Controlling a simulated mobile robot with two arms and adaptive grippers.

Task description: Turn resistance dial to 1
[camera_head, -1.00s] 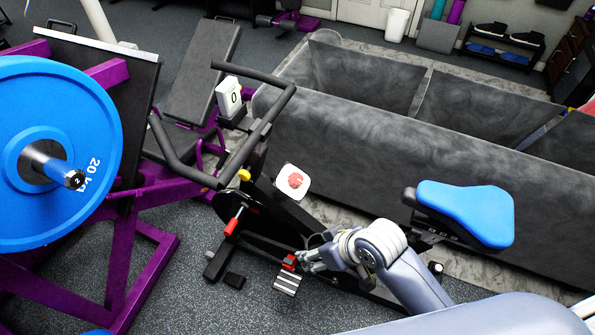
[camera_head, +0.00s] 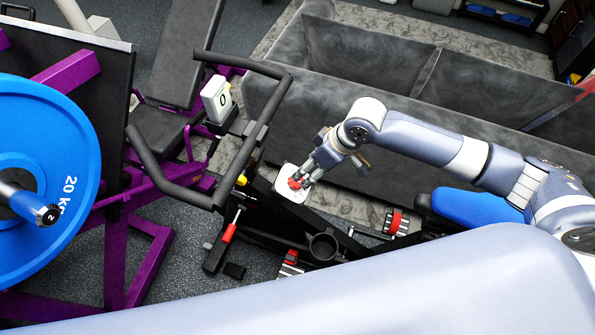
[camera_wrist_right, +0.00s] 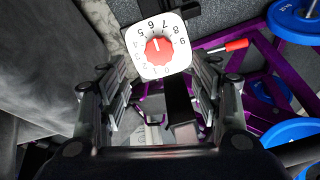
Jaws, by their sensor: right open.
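The resistance dial is a red knob (camera_head: 294,184) on a white square plate (camera_head: 290,194) on the exercise bike's frame. In the right wrist view the red knob (camera_wrist_right: 159,51) shows between my fingers, with digits around it and a small pale mark on it whose reading I cannot make out surely. My right gripper (camera_head: 306,176) is open at the dial and partly covers it. In the wrist view its fingers (camera_wrist_right: 161,82) stand on either side of the knob; I cannot tell whether they touch it. A white display (camera_head: 217,98) on the bike reads 0. My left gripper is out of view.
The bike's black handlebar (camera_head: 262,132) curves left of the dial. The blue seat (camera_head: 470,206) lies under my right arm. A grey sofa-like block (camera_head: 400,130) stands behind. A purple rack (camera_head: 115,258) with a blue weight plate (camera_head: 55,130) is at left.

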